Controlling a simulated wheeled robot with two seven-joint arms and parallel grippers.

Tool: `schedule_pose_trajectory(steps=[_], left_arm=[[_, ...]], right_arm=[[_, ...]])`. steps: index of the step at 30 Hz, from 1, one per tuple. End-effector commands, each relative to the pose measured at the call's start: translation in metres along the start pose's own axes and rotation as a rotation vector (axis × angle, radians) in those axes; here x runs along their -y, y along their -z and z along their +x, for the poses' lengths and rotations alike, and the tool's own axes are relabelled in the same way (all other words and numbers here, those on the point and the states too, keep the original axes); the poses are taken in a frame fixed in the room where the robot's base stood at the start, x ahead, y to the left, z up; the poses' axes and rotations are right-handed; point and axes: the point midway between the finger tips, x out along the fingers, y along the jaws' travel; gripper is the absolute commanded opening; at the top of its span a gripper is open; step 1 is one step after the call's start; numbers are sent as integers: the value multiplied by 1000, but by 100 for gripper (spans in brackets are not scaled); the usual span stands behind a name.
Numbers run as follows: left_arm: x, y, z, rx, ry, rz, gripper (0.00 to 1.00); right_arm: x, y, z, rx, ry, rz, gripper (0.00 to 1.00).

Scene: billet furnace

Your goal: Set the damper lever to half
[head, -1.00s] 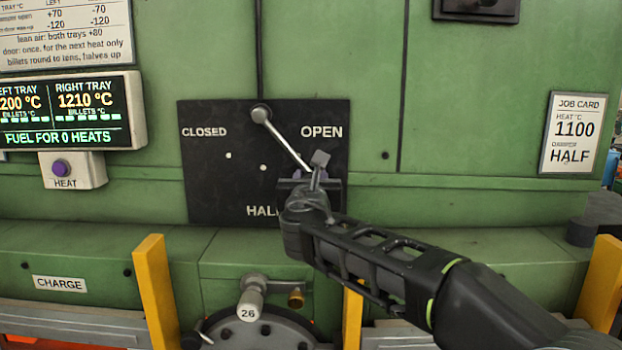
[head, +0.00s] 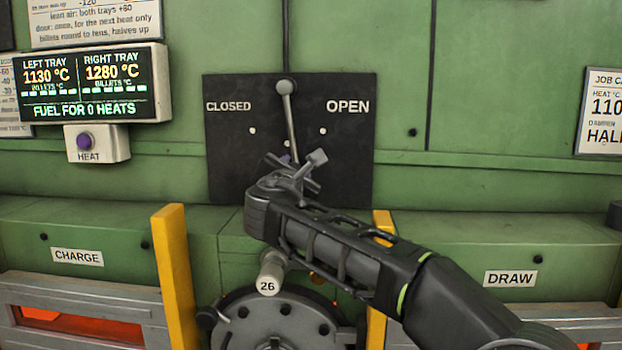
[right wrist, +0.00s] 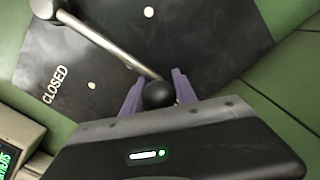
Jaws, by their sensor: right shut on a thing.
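The damper lever (head: 290,120) is a grey metal rod on a black plate (head: 350,170), pivoted at the plate's top middle. It hangs almost straight down, leaning slightly right, between the CLOSED (head: 228,106) and OPEN (head: 347,106) labels. Its lower end is behind my right gripper (head: 287,160) in the head view; the HALF label is hidden there too. In the right wrist view, the purple fingers of my right gripper (right wrist: 158,90) are on either side of the lever's black knob (right wrist: 159,95), shut on it. My left gripper is not in view.
A display (head: 92,85) reads left tray 1130 °C, right tray 1280 °C. The purple HEAT button (head: 85,141) is below it. A job card (head: 603,120) is cut off at right. Yellow posts (head: 175,270) and a handle marked 26 (head: 268,280) stand below the plate.

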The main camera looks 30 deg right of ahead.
Motion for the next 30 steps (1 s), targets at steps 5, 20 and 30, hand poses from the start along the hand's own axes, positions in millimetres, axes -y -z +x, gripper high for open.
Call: schedule_pose_trajectory(steps=[5, 20, 30], left_arm=[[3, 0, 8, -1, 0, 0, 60], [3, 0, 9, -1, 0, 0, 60], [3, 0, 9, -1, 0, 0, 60]], right_arm=[[-12, 11, 0, -4, -2, 84, 0], [-18, 13, 0, -3, -2, 126, 0], [-17, 12, 0, -2, -1, 126, 56]])
